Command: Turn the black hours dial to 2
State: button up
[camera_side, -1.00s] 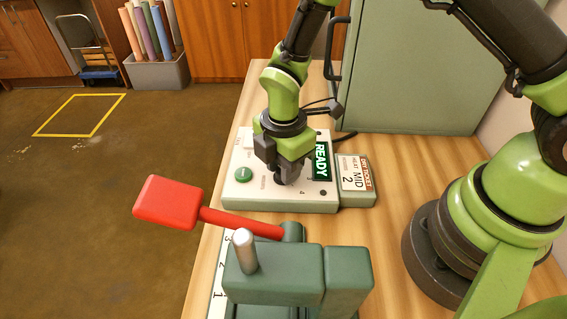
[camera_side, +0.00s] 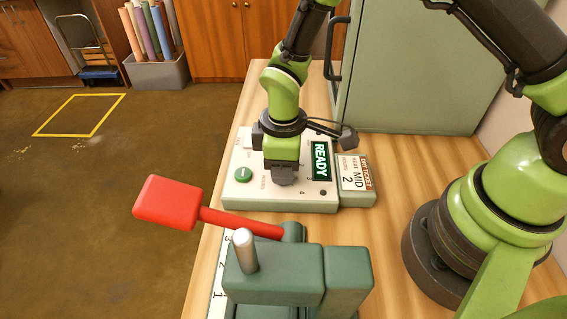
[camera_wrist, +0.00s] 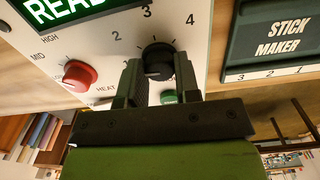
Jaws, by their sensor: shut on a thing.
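The black hours dial (camera_wrist: 157,58) sits on the cream control panel (camera_wrist: 115,60), with the printed numbers 2, 3 and 4 around it. My gripper (camera_wrist: 160,72) is shut on the dial, one finger on each side. I cannot clearly tell which number the dial points to. In the side view my gripper (camera_side: 283,173) is down at the panel (camera_side: 300,203) and hides most of the dial. A ticket (camera_side: 355,175) beside the panel reads heat MID, hours 2. The display (camera_side: 321,160) reads READY.
A red heat knob (camera_wrist: 79,75) sits close to the dial, and a green button (camera_side: 243,174) is at the panel's left. The green stick maker (camera_side: 275,275) with its red-handled lever (camera_side: 170,203) stands in front. A green cabinet (camera_side: 420,75) stands behind.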

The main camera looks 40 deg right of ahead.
jog(key=m, duration=0.4)
jog(key=shift+m, duration=2.1)
jog(key=o, duration=0.9)
jog(key=shift+o, duration=0.2)
notch_tip(320, 180, up, 10)
